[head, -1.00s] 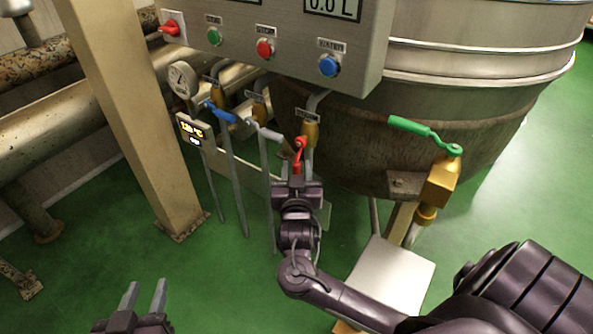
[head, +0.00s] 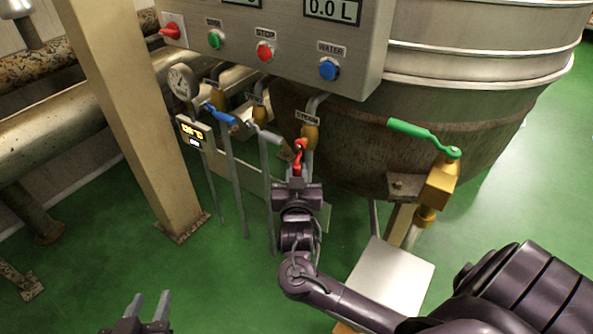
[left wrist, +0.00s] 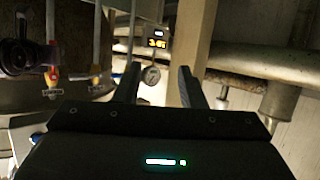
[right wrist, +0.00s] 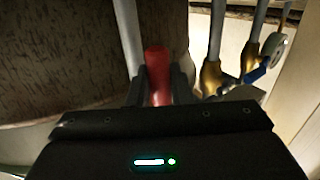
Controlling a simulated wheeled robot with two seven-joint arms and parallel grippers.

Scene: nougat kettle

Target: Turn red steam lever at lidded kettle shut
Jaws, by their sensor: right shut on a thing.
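The red steam lever (head: 299,156) sits on a brass valve (head: 310,138) below the control panel, at the kettle's left side, and points down toward me. My right gripper (head: 297,178) is shut on the lever's lower end. In the right wrist view the red lever (right wrist: 157,75) stands between the fingers of my right gripper (right wrist: 158,92). My left gripper (head: 150,308) is open and empty, low at the left over the green floor. Its two spread fingers also show in the left wrist view (left wrist: 158,85). The kettle (head: 330,135) is a big metal vessel.
A blue lever (head: 219,114) and a grey lever (head: 264,133) sit left of the red one. A green-handled valve (head: 424,131) is at the right. A beige post (head: 135,120) stands left, and a panel (head: 290,45) with buttons hangs above. The floor at front left is clear.

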